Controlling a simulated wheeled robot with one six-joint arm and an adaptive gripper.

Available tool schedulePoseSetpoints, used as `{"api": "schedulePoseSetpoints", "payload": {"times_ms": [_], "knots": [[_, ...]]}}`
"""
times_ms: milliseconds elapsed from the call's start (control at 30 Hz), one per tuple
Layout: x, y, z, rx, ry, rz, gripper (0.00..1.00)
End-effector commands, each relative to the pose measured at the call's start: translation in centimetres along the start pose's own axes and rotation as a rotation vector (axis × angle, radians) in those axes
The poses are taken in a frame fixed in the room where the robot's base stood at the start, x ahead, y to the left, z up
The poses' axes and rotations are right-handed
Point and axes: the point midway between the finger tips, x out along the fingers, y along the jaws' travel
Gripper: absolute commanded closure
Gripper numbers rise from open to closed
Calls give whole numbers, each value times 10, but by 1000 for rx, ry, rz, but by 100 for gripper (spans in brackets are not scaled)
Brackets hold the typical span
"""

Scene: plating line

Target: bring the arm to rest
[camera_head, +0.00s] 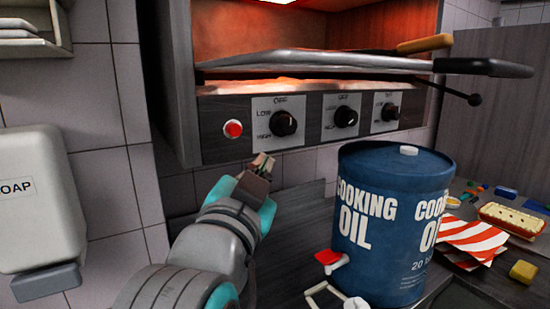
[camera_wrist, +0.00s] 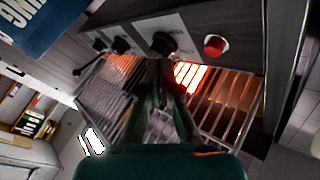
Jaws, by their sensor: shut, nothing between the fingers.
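My gripper (camera_head: 262,164) is shut and empty. In the head view it points up just below the front panel of the grill, under the knobs and apart from anything I can make out. In the wrist view my gripper (camera_wrist: 160,75) shows dark closed fingers in front of the grill's glowing rack. My arm reaches up from the bottom of the head view, left of the oil drum.
The grill (camera_head: 215,150) has a red button (camera_head: 233,128) and dark knobs (camera_head: 284,123). Pans (camera_head: 340,62) with handles stick out above. A blue cooking oil drum (camera_head: 395,235) stands close right. A soap dispenser (camera_head: 40,200) hangs left. Striped napkins (camera_head: 470,237) lie far right.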

Motion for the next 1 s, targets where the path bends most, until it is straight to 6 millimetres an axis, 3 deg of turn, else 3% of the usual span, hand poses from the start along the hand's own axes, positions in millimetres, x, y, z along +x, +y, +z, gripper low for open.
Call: {"api": "schedulePoseSetpoints", "payload": {"times_ms": [100,467,767,1000], "knots": [[6,26,39,-102,-11,-24,100],[-1,113,141,-348,-67,-111,100],[-33,197,210,-489,-143,-176,100],[-76,265,250,-561,-212,-215,100]]}}
